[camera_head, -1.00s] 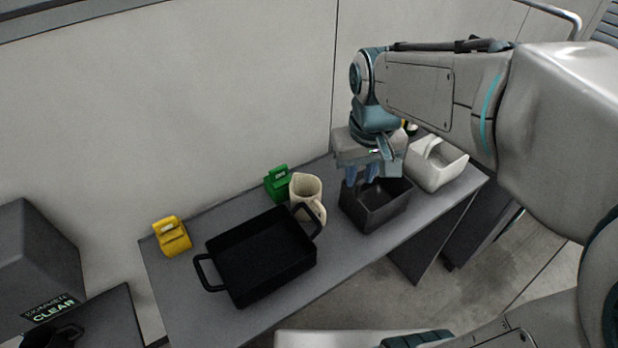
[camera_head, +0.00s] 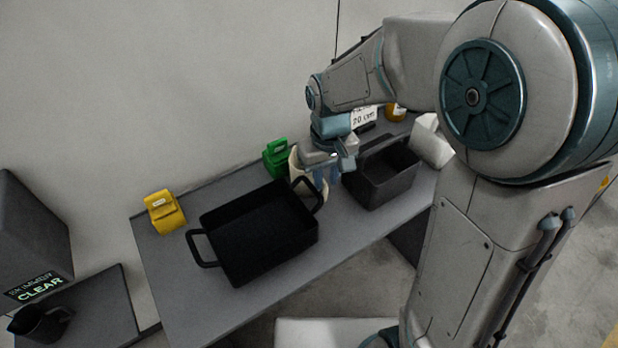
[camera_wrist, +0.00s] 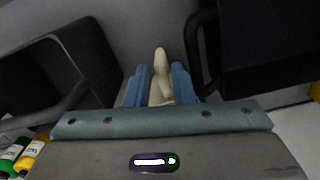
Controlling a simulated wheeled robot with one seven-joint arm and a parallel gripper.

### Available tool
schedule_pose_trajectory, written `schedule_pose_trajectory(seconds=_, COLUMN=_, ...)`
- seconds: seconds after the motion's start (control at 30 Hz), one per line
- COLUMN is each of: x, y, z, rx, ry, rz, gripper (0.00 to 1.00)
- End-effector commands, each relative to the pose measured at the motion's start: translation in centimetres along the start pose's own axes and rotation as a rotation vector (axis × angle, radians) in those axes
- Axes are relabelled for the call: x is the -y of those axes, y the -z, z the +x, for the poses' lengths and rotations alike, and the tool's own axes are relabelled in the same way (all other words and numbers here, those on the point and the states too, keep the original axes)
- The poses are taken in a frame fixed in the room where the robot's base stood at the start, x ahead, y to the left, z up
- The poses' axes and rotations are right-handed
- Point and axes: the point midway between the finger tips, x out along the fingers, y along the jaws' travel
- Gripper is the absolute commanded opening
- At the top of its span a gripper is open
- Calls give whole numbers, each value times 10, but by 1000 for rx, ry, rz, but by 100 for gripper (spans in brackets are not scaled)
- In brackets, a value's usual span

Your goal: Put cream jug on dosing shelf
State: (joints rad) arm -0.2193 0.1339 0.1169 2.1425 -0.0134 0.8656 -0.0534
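The cream jug (camera_head: 294,166) stands on the grey table, between the black handled tray and the dark grey bin, partly hidden by my gripper (camera_head: 320,176) in the head view. My gripper points down at the jug's handle side. In the wrist view, its blue fingers (camera_wrist: 161,86) stand apart, with a cream part of the jug (camera_wrist: 160,62) between them. A firm hold on it does not show. No surface is marked as the dosing shelf; a dark ledge (camera_head: 112,310) with a "CLEAR" sign and a dark jug (camera_head: 40,324) lies at lower left.
The black tray (camera_head: 238,272) with raised handles is close left of the jug. The dark bin (camera_head: 385,190) is close right. Green (camera_head: 276,157) and yellow (camera_head: 164,211) holders stand along the back. A white container (camera_head: 430,143) is at far right. The table's front strip is clear.

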Motion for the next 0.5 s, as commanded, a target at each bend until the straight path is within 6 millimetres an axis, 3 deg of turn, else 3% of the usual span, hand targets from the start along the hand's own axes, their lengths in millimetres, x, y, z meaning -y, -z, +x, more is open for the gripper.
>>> schedule_pose_trajectory(seconds=0.3, x=0, y=-1, z=46, rx=4, ry=0, rz=-1, gripper=22)
schedule_pose_trajectory(seconds=0.5, x=0, y=0, z=54, rx=1, ry=-1, rz=-1, gripper=22)
